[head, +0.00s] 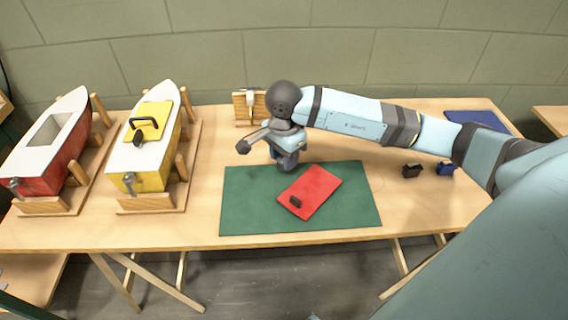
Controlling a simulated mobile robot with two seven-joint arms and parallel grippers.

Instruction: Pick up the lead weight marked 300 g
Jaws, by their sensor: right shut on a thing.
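My right gripper (288,163) is low over the back edge of the green mat (350,210). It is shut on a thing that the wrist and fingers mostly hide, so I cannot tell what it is. A small dark block (295,201) lies on the red panel (316,187) on the mat, in front of the gripper. A black block (411,170) and a blue block (445,168) stand on the table to the right of the mat. No 300 g marking is readable on any of them. My left gripper is not in view.
A red-hulled boat (66,166) and a yellow-hulled boat (143,160) stand on wooden cradles at the left of the table. A wooden stand (242,110) is at the back, and a dark blue mat (477,119) lies at the back right. The table's front centre is clear.

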